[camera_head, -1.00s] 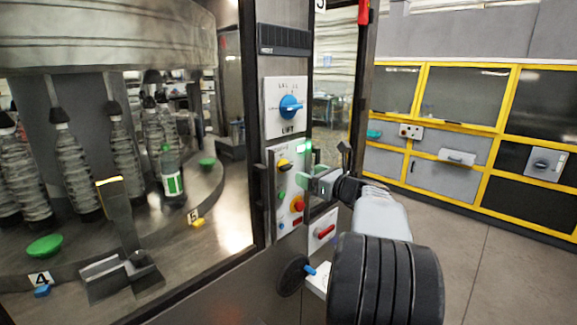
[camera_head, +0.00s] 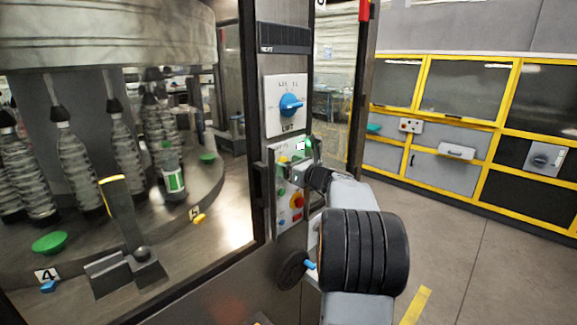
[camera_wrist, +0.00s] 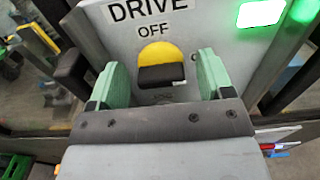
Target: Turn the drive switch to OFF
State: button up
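The drive switch (camera_wrist: 160,53) is a round yellow knob with a black bar across its lower part in the wrist view. The words DRIVE and OFF (camera_wrist: 152,29) stand above it; lettering below is mostly hidden. My gripper (camera_wrist: 162,82) is open, with one green-padded finger on each side of the knob. A gap shows on both sides, so the pads do not appear to press on it. In the head view my gripper (camera_head: 290,168) is at the upper part of the control panel (camera_head: 285,222) and largely hides the switch.
A blue LIFT switch (camera_head: 291,104) sits above on the same column. A red knob (camera_head: 297,201) is lower on the panel. A lit green lamp (camera_wrist: 261,13) is right of the switch. Bottles (camera_head: 125,160) stand in the machine at left. Open floor lies right.

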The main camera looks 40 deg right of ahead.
jog(key=c, duration=0.9)
jog(key=shift+f+b, duration=0.1)
jog(key=shift+b, duration=0.25)
jog(key=n+b, duration=0.1)
jog(key=b, duration=0.1)
jog(key=n+b, duration=0.2)
jog(key=shift+a+f, duration=0.1)
jog(key=shift+f, duration=0.15)
jog(key=n+b, duration=0.6)
jog(key=b, duration=0.2)
jog(key=shift+a, duration=0.1)
jog(key=n+b, duration=0.4)
jog(key=n, duration=0.1)
jog(key=shift+b, duration=0.4)
jog(key=shift+n+b, duration=1.15)
jog(key=shift+n, duration=0.65)
jog(key=shift+s+r+n, duration=0.1)
jog(key=shift+n, duration=0.2)
